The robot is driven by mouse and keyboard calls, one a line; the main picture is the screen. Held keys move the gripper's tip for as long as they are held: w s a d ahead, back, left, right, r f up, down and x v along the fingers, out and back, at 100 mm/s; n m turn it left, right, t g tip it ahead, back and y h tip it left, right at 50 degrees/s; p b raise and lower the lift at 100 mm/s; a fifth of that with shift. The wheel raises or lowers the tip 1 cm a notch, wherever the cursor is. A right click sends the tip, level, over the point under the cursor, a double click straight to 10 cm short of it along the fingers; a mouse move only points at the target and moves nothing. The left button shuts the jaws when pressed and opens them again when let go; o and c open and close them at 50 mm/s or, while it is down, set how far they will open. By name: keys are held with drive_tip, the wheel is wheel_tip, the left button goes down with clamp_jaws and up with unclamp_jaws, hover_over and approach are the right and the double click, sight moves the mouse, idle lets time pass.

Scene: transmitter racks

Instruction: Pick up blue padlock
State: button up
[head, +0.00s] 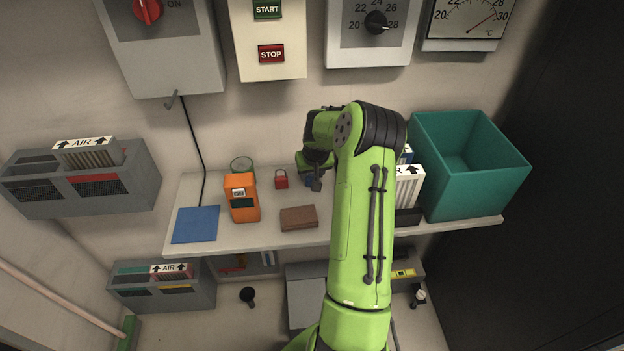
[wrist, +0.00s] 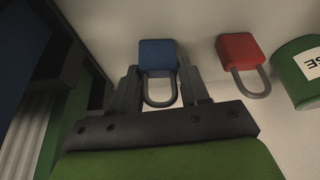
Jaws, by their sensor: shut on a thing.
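The blue padlock (wrist: 158,55) is between the two fingers of my gripper (wrist: 158,88) in the wrist view, its grey shackle pointing back toward the palm. The fingers are shut on it. In the head view, only a small blue bit of the padlock (head: 309,180) shows beside my gripper (head: 314,178), above the shelf; the arm hides part of it. I cannot tell whether the padlock touches the shelf. A red padlock (head: 281,180) stands to its left in the head view and also shows in the wrist view (wrist: 239,52).
On the shelf (head: 255,237) are an orange meter (head: 241,197), a brown wallet-like item (head: 299,218), a blue flat pad (head: 196,224) and a green can (head: 242,165). A teal bin (head: 463,195) and a white filter (head: 409,187) stand at the right. Control boxes hang above.

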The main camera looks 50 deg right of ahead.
wheel_tip(320, 180, up, 10)
drive_tip(key=shift+r+p, duration=0.1)
drive_tip(key=shift+p, duration=1.05)
